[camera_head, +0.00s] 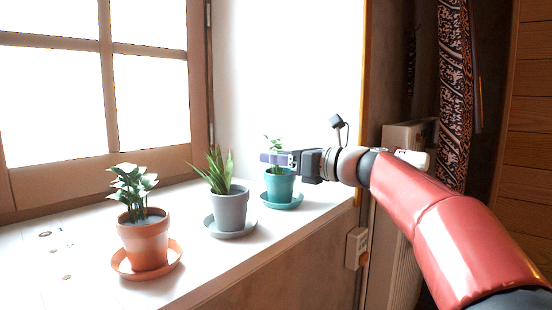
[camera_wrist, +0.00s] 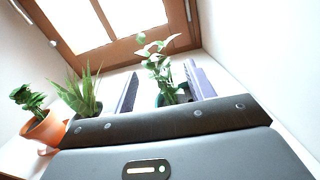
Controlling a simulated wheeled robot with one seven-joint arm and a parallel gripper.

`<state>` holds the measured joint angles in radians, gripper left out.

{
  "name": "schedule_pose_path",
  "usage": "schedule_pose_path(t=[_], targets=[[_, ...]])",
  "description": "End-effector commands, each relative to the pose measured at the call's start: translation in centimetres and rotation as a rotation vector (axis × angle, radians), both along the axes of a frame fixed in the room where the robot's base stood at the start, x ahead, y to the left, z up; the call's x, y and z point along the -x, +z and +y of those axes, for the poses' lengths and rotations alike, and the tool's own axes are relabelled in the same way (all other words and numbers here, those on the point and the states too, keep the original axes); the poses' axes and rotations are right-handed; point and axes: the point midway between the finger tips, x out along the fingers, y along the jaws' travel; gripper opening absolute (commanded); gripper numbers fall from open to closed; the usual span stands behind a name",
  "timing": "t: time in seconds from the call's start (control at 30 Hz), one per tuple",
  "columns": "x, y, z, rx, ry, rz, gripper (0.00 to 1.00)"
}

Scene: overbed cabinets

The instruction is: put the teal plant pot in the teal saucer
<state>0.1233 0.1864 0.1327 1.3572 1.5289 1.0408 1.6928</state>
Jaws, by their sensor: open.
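The teal plant pot (camera_head: 279,188) holds a small leafy plant and stands upright at the right end of the window sill. The teal saucer (camera_head: 284,204) is directly under it, and the pot appears to sit in it. My gripper (camera_head: 270,158) is open at the height of the pot's rim, with its purple fingers around the plant. In the wrist view the plant's leaves (camera_wrist: 155,62) show between the two spread fingers of my gripper (camera_wrist: 162,76). Most of the teal pot is hidden there behind the gripper body, and the teal saucer is not visible.
A grey pot (camera_head: 230,207) with spiky leaves stands in a grey saucer left of the teal pot. A terracotta pot (camera_head: 145,245) in its saucer stands further left. The window frame (camera_head: 150,165) is behind; the sill's front edge is clear.

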Motion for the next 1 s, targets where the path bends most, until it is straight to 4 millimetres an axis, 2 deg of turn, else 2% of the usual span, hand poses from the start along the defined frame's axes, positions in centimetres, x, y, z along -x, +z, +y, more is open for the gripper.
schedule_pose_path(t=[0.3,0.5,0.63,0.87,0.93,1.0], targets=[[3.4,0.0,-6.0,0.000,-0.005,-0.001,0.54],[4.9,0.0,-8.5,0.000,-0.002,-0.001,0.54],[5.3,0.0,-9.2,0.000,-0.001,-0.001,0.54],[5.4,0.0,-9.3,0.002,0.000,-0.001,0.54],[5.8,-0.4,-9.0,0.030,-0.001,-0.012,0.54],[6.9,-1.7,-8.3,0.122,-0.003,-0.048,0.54]])
